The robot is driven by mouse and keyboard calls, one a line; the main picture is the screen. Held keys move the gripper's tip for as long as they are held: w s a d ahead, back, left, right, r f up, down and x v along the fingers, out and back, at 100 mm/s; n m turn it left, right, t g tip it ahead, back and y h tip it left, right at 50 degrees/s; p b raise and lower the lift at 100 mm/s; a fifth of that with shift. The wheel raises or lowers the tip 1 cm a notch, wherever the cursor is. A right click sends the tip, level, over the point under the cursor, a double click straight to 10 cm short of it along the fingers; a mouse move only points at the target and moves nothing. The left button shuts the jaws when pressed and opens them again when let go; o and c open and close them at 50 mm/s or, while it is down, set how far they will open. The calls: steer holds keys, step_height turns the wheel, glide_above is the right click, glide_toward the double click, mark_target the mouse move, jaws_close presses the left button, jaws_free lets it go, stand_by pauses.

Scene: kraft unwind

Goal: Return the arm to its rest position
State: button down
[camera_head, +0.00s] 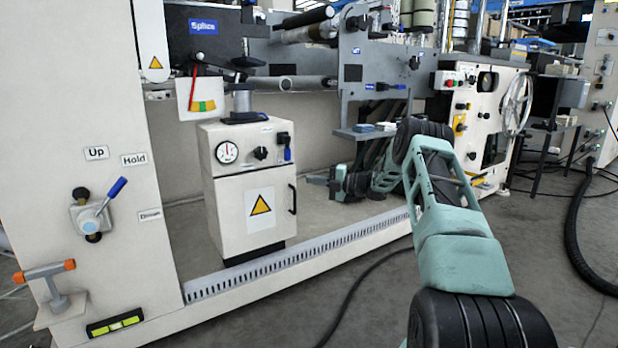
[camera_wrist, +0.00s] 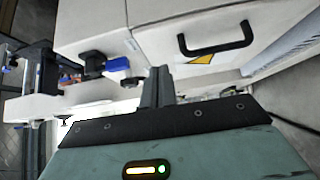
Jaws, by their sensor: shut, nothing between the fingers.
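My teal arm reaches out from the bottom right of the head view, bends at a black joint, and comes down to my gripper (camera_head: 318,180), low beside the white cabinet (camera_head: 236,215). The gripper is small there. In the wrist view its grey fingers (camera_wrist: 158,84) are together with nothing between them. The cabinet fills the upper part of that view, with its black handle (camera_wrist: 217,40) and blue-tipped valve (camera_wrist: 118,65). The fingers appear apart from it, though the exact gap is hard to tell.
A white panel with a blue-handled lever (camera_head: 108,196) stands at the left. A shelf (camera_head: 367,133) with small blocks overhangs near the arm. A slotted rail (camera_head: 300,258) runs along the machine base. A black hose (camera_head: 575,225) lies at the right; the floor before it is mostly open.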

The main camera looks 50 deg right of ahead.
steer(key=p+v, duration=0.3)
steer(key=v, duration=0.4)
steer(key=shift+d, duration=0.4)
